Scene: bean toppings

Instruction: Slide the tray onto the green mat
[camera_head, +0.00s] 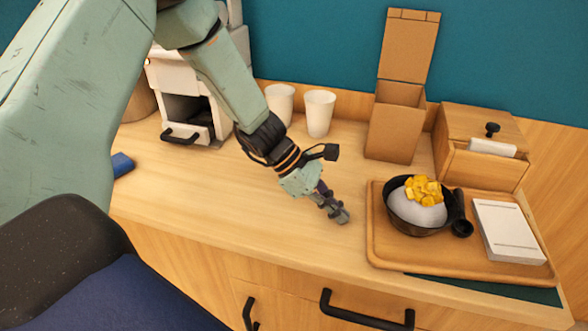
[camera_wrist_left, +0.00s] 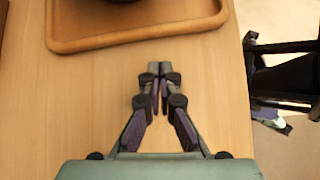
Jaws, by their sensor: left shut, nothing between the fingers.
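The wooden tray (camera_head: 385,255) lies on the right part of the counter. It carries a black bowl (camera_head: 394,203) with a white mound and yellow cubes, a dark spoon-like item (camera_head: 461,226) and a white rectangular block (camera_head: 510,232). The green mat (camera_head: 490,287) shows only as a strip along the tray's front edge; the tray hides the rest. My left gripper (camera_head: 343,216) is shut and empty, just left of the tray and apart from it. In the left wrist view, the closed fingertips (camera_wrist_left: 160,68) point at the tray's edge (camera_wrist_left: 140,38) across a small gap. My right gripper is not seen.
Two white cups (camera_head: 319,112) and a tall open cardboard-coloured box (camera_head: 396,125) stand at the back. A wooden box (camera_head: 484,150) with a black knob stands behind the tray. A white machine (camera_head: 186,105) is at the back left.

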